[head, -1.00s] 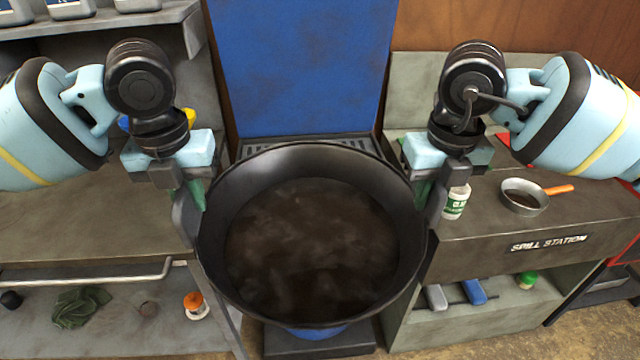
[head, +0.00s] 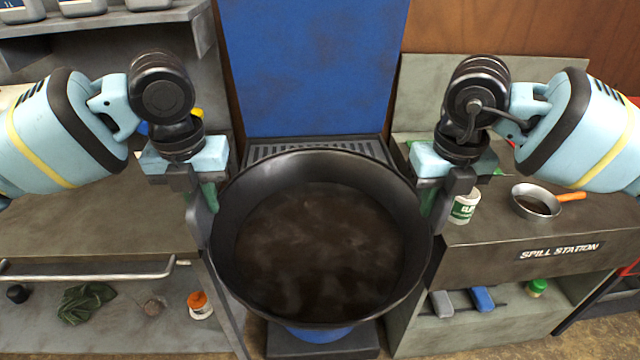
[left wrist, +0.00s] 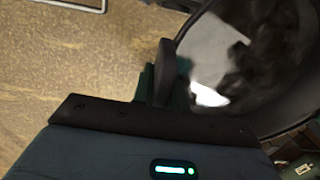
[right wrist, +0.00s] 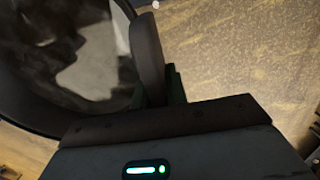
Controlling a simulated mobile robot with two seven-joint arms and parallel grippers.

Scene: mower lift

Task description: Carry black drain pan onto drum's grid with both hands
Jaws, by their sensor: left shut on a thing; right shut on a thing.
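The black drain pan (head: 320,255) is a wide round pan with dark liquid in it, at the middle of the head view. My left gripper (head: 207,205) is shut on its left rim, and my right gripper (head: 434,203) is shut on its right rim. The pan also shows in the left wrist view (left wrist: 285,110) and the right wrist view (right wrist: 25,95). The drum's grid (head: 315,148) shows as a slotted grey strip behind the pan's far rim. A blue round part (head: 318,334) shows below the pan's near edge. The pan hides most of what lies beneath it.
A blue upright panel (head: 312,65) stands behind the grid. The spill station bench (head: 490,240) on the right bears a small pan with an orange handle (head: 536,202) and a white-green bottle (head: 464,207). A grey workbench (head: 90,225) with a rail stands on the left.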

